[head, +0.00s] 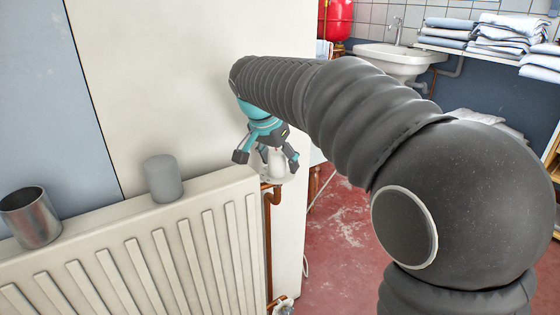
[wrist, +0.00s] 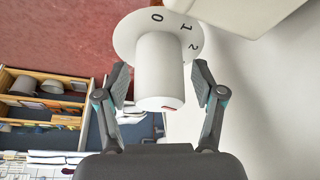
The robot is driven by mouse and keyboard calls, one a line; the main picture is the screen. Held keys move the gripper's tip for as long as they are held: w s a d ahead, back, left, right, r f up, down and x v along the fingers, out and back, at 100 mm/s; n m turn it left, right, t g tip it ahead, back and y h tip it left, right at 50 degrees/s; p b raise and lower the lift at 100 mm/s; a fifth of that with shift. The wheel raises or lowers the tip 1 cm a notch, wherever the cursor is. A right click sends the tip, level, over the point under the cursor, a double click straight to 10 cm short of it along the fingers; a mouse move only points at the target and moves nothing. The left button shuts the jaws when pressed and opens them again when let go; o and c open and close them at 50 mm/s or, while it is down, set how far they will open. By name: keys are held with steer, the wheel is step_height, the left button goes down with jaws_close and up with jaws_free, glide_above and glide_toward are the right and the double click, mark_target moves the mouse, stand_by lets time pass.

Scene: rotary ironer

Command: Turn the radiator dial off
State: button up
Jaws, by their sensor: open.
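The radiator dial (wrist: 160,65) is a white cylindrical knob on a round white disc (wrist: 128,38) marked 0, 1 and 2 in the wrist view. A small red mark shows at the knob's near end, toward the right. My gripper (wrist: 161,84) is open, with one finger on each side of the knob and a gap visible on both sides. In the head view my teal and grey gripper (head: 266,157) points down over the white dial (head: 276,166) at the radiator's right end. The fingers partly hide the dial there.
The white radiator (head: 165,245) stands against the wall, with a metal cup (head: 31,217) and a grey cylinder (head: 163,178) on top. A copper pipe (head: 268,235) runs down below the dial. A sink (head: 390,62) and folded linen (head: 500,32) are behind. Red floor lies open at right.

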steer(key=c, duration=1.1)
steer(key=shift+c, duration=0.2)
